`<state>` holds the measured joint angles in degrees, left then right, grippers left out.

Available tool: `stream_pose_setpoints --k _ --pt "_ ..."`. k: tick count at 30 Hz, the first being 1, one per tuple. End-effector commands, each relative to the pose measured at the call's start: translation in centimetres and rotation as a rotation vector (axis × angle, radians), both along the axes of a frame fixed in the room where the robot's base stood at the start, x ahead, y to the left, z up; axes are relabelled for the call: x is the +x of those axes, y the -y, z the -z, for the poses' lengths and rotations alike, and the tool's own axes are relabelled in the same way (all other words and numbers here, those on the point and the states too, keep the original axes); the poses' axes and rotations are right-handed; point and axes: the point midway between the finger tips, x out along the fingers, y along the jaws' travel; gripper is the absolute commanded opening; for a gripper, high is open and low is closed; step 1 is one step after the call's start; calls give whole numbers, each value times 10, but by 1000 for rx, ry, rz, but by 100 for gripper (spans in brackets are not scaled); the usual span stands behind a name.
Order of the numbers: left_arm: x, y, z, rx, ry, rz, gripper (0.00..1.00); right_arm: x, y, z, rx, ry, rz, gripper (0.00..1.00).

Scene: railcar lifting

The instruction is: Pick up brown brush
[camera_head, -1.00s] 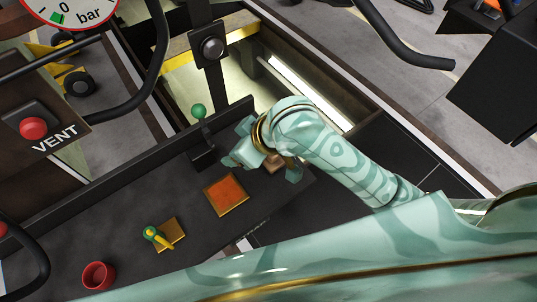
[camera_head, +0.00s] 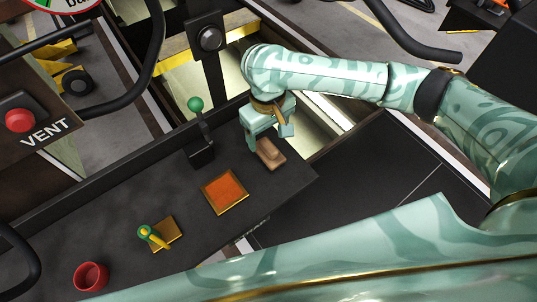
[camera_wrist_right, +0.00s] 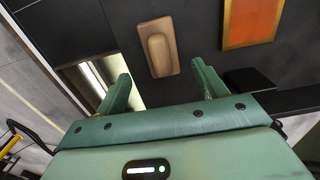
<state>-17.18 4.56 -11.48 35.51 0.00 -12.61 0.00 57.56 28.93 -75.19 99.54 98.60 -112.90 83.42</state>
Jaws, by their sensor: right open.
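The brown brush (camera_head: 269,153) lies on the dark shelf near its right end. It also shows whole in the right wrist view (camera_wrist_right: 157,47), ahead of the fingers and roughly between their lines. My right gripper (camera_head: 269,134) is open and empty, just beyond and above the brush in the head view. In the right wrist view its two green fingers (camera_wrist_right: 163,82) are apart, with nothing between them. The gap in height between fingers and brush is hard to tell. My left gripper is not in view.
An orange square pad (camera_head: 225,192) with a gold border lies left of the brush. A green-knobbed lever (camera_head: 199,130) stands near the gripper. A green and yellow item (camera_head: 154,236) and a red cup (camera_head: 91,276) are further left. The shelf's right edge is close to the brush.

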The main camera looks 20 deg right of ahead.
Motion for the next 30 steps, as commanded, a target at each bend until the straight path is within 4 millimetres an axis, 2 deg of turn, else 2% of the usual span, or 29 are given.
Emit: stream_pose_setpoints --k 1,8,15,23,24,29,30 --pt "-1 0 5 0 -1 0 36 -1 0 10 1 -3 1 71" --pt "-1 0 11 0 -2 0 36 -3 0 29 2 -1 -1 71" --pt "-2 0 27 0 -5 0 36 -8 0 66 2 0 -1 71" --pt "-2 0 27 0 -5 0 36 -7 0 69 1 4 -2 71" --pt "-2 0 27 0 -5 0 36 -7 0 69 1 4 -2 68" --pt "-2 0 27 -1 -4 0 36 -7 0 69 1 4 -2 24" --pt "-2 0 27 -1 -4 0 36 -7 0 69 1 4 -2 19"
